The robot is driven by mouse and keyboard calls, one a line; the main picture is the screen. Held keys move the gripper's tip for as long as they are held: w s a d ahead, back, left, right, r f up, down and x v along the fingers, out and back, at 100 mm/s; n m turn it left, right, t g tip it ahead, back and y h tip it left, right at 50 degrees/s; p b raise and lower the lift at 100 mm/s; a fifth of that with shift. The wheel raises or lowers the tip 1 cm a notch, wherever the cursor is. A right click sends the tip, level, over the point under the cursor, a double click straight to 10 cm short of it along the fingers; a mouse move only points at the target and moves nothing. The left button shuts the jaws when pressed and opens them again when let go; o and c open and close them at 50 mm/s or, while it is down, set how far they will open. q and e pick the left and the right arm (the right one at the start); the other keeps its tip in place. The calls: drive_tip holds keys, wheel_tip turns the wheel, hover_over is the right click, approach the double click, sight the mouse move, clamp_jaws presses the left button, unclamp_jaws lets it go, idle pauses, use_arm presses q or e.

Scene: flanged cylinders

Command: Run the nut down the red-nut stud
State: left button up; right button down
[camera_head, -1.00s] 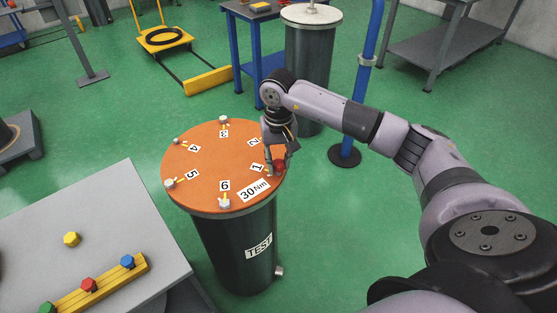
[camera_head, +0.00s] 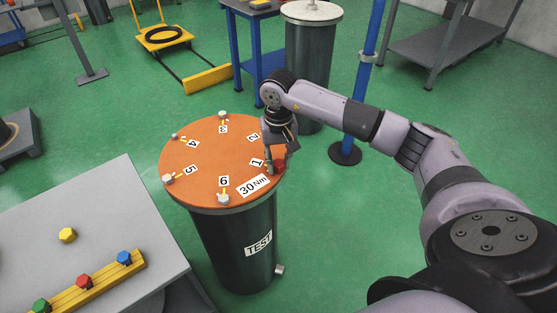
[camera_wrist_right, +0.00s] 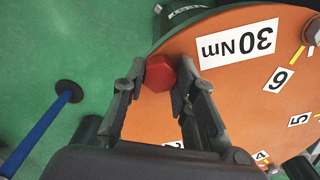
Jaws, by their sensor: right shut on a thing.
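The red nut (camera_head: 279,166) is at the right edge of the orange drum lid (camera_head: 205,150), by the label 1. My right gripper (camera_head: 280,168) points down there with its fingers on either side of the nut. In the right wrist view the red hexagonal nut (camera_wrist_right: 160,73) sits between the two fingertips of the right gripper (camera_wrist_right: 161,78), near the lid's edge. The stud under it is hidden, so I cannot tell how far down the nut sits. My left gripper is not in view.
Other studs with pale nuts, such as one by label 6 (camera_head: 223,199), stand around the lid. A grey table (camera_head: 110,210) at the lower left holds a yellow nut (camera_head: 67,235) and a yellow rack (camera_head: 100,282) of coloured nuts. A blue post (camera_head: 362,90) stands behind my right arm.

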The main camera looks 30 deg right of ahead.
sight(279, 163)
drive_tip(key=c, duration=1.2)
unclamp_jaws()
drive_tip(key=shift+r+p, duration=2)
drive_tip(key=shift+r, duration=1.55)
